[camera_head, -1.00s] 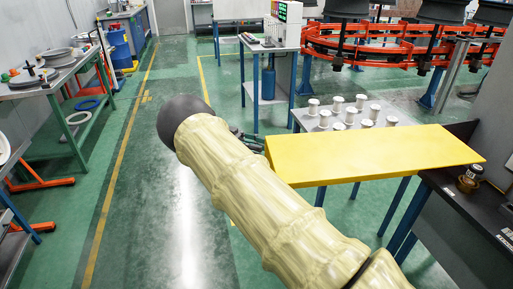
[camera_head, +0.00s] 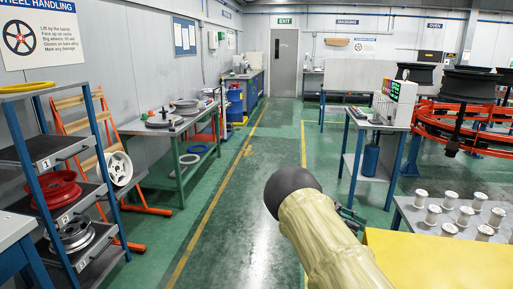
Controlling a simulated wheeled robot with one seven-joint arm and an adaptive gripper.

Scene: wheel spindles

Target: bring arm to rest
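My arm (camera_head: 328,240), in a cream wrinkled sleeve with a dark rounded joint at its far end, reaches up from the bottom edge, right of centre. My gripper (camera_head: 350,215) shows only as small dark parts behind the sleeve, above the near left corner of the yellow tabletop. The sleeve hides most of it, so I cannot tell whether it is open or shut or holds anything.
A yellow tabletop (camera_head: 430,262) and a grey table (camera_head: 408,207) with several white spindles stand at right. A shelf rack (camera_head: 38,165) with wheels stands at left, before a green bench (camera_head: 178,132). The floor aisle (camera_head: 225,215) between is clear.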

